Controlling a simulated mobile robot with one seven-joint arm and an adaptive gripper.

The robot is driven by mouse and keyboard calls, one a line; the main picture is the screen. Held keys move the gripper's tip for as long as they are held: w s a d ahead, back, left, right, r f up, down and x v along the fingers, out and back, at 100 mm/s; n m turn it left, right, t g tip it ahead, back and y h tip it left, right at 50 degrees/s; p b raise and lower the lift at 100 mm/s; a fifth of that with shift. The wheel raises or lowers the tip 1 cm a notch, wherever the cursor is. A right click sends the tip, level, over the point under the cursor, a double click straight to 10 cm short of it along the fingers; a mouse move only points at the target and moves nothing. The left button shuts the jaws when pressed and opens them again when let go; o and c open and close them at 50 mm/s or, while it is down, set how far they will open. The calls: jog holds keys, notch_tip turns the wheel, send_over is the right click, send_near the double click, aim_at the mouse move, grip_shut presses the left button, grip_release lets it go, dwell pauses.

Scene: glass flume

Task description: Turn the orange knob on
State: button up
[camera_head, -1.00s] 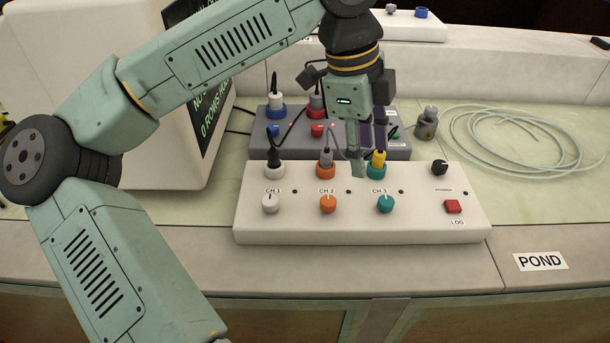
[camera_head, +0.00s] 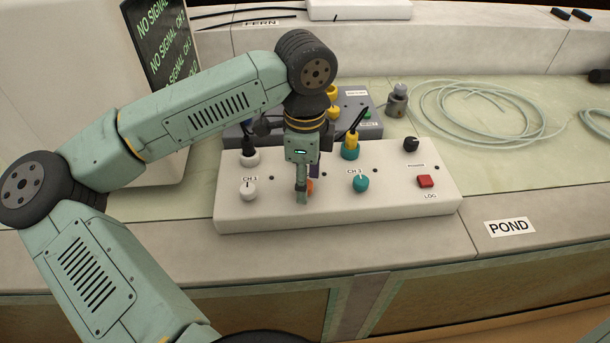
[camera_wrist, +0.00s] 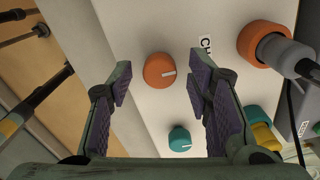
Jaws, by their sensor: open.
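The orange knob (camera_wrist: 159,71) sits on the white control box (camera_head: 240,212), with a pale pointer mark on its face. In the head view only a sliver of the orange knob (camera_head: 310,187) shows behind my fingers. My gripper (camera_head: 303,195) points down over the knob. In the wrist view my gripper (camera_wrist: 158,85) is open, and the knob appears between its two purple-padded fingers, nearer the left one, with gaps on both sides. I cannot tell how far the fingertips stand above the box.
The white knob (camera_head: 249,189) and teal knob (camera_head: 361,183) flank the orange one. An orange plug with a grey cable end (camera_wrist: 270,45) stands close behind. A black knob (camera_head: 411,144) and a red button (camera_head: 425,181) are at the right. Coiled tubing (camera_head: 490,115) lies behind.

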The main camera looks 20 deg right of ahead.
grip_shut()
dwell(0.7)
